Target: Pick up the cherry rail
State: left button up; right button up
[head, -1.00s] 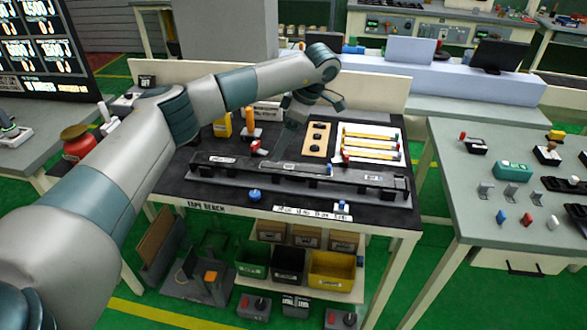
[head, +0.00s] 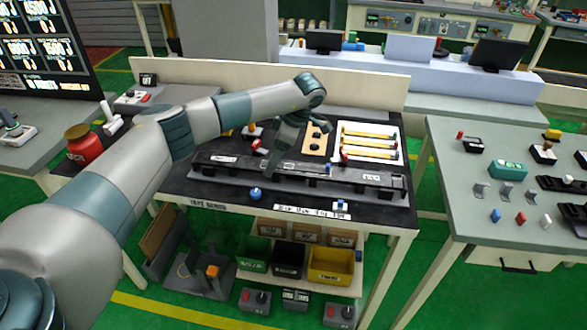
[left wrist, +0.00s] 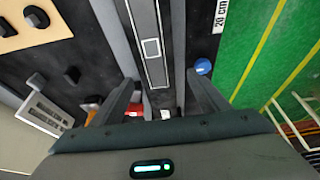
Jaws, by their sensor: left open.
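No cherry-coloured rail can be made out. A long dark rail-like strip (head: 345,176) with a pale outlined panel lies across the black bench mat. It shows in the left wrist view (left wrist: 148,45), running between my fingers. My left gripper (head: 273,170) is open just above the strip, left of its middle, its fingers pointing down. In the left wrist view the gripper (left wrist: 160,80) has one finger on each side of the strip, with nothing held. Whether the fingers touch it cannot be told. My right gripper is out of view.
A blue knob (head: 255,194) sits in front. A grey side table (head: 450,215) stands right.

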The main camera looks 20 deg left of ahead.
pick_arm(q)
jog(key=p+x, duration=0.1)
jog(key=x, duration=0.2)
jog(key=shift+w+a+p, duration=0.15)
jog(key=shift+w+p, duration=0.05)
jog(key=shift+p, duration=0.15)
jog(key=shift+a+f, duration=0.15)
jog(key=shift+f, duration=0.25)
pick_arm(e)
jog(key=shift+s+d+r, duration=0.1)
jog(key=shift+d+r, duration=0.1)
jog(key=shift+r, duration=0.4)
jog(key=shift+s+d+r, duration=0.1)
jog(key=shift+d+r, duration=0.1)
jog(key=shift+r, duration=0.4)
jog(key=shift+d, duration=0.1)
pick_arm(q)
jog(key=c, duration=1.5)
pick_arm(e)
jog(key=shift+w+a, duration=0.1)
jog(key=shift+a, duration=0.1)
